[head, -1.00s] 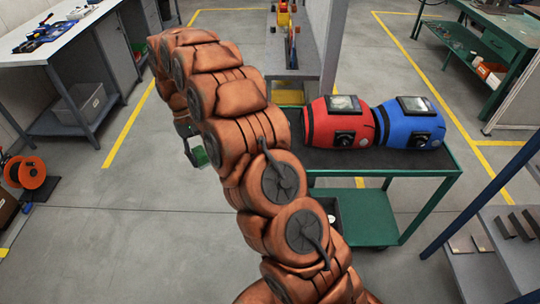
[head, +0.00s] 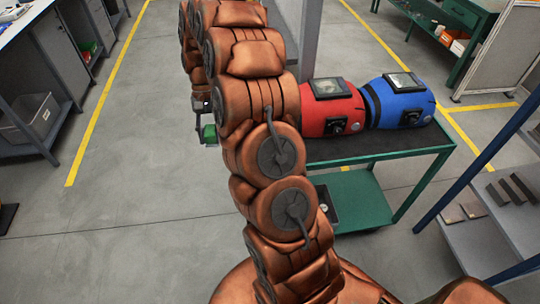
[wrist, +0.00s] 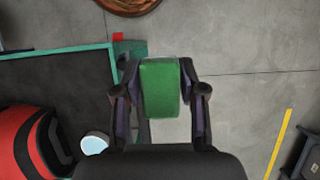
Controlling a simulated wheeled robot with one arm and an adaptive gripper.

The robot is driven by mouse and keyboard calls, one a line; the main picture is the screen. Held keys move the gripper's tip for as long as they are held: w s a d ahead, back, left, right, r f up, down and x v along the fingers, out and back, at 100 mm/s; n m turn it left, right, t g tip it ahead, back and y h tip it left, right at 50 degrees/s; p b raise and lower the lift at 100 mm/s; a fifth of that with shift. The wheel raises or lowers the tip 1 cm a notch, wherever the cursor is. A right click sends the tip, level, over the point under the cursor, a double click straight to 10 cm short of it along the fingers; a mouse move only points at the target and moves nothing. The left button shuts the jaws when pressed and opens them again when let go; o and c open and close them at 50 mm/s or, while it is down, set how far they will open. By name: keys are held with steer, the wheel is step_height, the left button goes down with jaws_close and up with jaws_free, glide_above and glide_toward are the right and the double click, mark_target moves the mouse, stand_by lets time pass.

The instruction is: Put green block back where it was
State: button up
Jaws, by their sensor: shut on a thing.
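The green block (wrist: 160,88) is between the two fingers of my gripper (wrist: 160,100) in the wrist view, and the fingers are shut on it. In the head view the green block (head: 209,132) shows small beside my arm, with my gripper (head: 206,118) partly hidden behind the arm. The block is held in the air, left of the green cart (head: 400,153), which has a dark top. In the wrist view the cart's green edge (wrist: 60,51) lies left of the block, and grey floor shows below and to the right.
A red welding helmet (head: 330,108) and a blue one (head: 398,100) stand on the cart top. The cart's lower shelf (head: 362,200) holds a dark tray. A grey shelf with dark bars (head: 485,208) is at right. A bench with a grey bin (head: 33,118) is at left. Floor between is clear.

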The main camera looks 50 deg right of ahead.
steer(key=s+d+f+m+t+b, duration=0.3)
steer(key=s+d+f+m+b, duration=0.15)
steer(key=s+d+m, duration=0.55)
steer(key=s+d+f+m+t+b, duration=0.3)
steer(key=s+d+m+b, duration=0.4)
steer(key=s, duration=0.6)
steer(key=shift+m+y, duration=0.3)
steer(key=shift+y, duration=0.1)
steer(key=w+p, duration=0.2)
steer(key=w, duration=0.3)
steer(key=w+f+p, duration=0.1)
steer(key=w+p, duration=0.1)
steer(key=w, duration=0.3)
steer(key=w+p, duration=0.2)
steer(key=w, duration=0.3)
steer(key=shift+w+d+f, duration=0.1)
steer(key=shift+w+f, duration=0.25)
steer(key=shift+f+p, duration=0.55)
steer(key=shift+f, duration=1.2)
steer(key=shift+f, duration=0.15)
steer(key=o, duration=1)
steer(key=shift+w, duration=0.1)
